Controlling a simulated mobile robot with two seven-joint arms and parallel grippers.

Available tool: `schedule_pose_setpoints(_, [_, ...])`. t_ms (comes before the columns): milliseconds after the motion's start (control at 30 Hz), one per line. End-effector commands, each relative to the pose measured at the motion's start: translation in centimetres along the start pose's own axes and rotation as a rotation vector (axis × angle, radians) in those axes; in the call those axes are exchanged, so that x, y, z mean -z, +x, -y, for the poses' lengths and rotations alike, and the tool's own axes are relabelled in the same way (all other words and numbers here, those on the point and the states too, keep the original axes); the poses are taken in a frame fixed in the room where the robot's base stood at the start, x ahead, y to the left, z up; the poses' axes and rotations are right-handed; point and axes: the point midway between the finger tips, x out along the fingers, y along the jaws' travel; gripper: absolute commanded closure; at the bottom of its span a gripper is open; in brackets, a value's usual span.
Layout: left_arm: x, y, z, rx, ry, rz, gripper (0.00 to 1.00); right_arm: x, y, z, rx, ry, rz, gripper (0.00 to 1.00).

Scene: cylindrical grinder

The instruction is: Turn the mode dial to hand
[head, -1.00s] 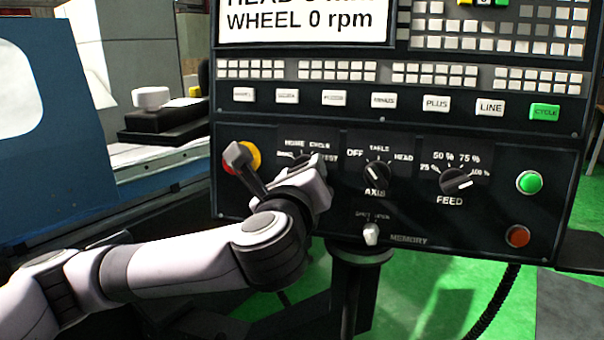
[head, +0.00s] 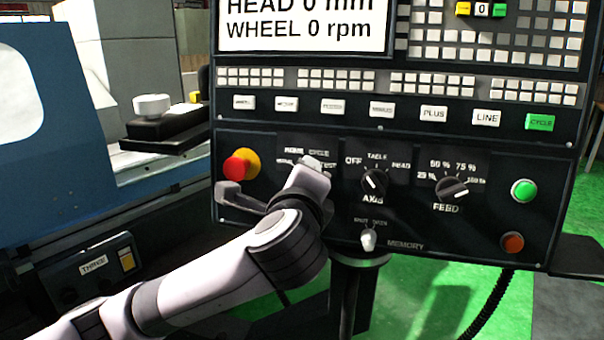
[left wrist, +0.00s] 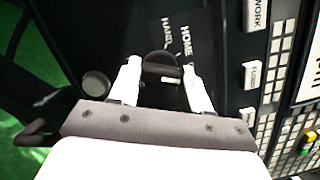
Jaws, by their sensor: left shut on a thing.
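The mode dial (left wrist: 161,68) is a dark round knob with a small pale mark. In the left wrist view it sits between the two pale fingers of my left gripper (left wrist: 161,85), which is shut on it. The printed words HAND and HOME show just beyond the dial. In the head view my left gripper (head: 312,170) covers the dial, and the labels around it show only partly. I cannot tell which label the dial points at. My right gripper is in neither view.
Right of the mode dial are the AXIS dial (head: 374,184) and FEED dial (head: 452,188). A red emergency button (head: 238,167) is to its left. The memory switch (head: 368,239) is below.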

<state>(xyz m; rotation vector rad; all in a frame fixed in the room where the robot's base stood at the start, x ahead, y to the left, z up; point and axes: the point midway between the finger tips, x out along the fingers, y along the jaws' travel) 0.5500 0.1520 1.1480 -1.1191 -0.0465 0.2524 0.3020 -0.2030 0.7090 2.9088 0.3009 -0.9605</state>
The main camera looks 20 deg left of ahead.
Motion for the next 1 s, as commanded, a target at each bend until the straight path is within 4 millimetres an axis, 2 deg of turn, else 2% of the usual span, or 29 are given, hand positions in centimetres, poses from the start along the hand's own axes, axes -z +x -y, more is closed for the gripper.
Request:
schedule_pose_setpoints(600, [0.0,-0.1,0.4,-0.127,-0.577,-0.002,0.83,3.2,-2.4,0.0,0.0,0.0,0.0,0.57])
schedule_pose_setpoints(1000, [0.0,0.0,0.3,-0.203,-0.95,-0.003,0.83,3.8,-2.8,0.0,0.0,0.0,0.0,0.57])
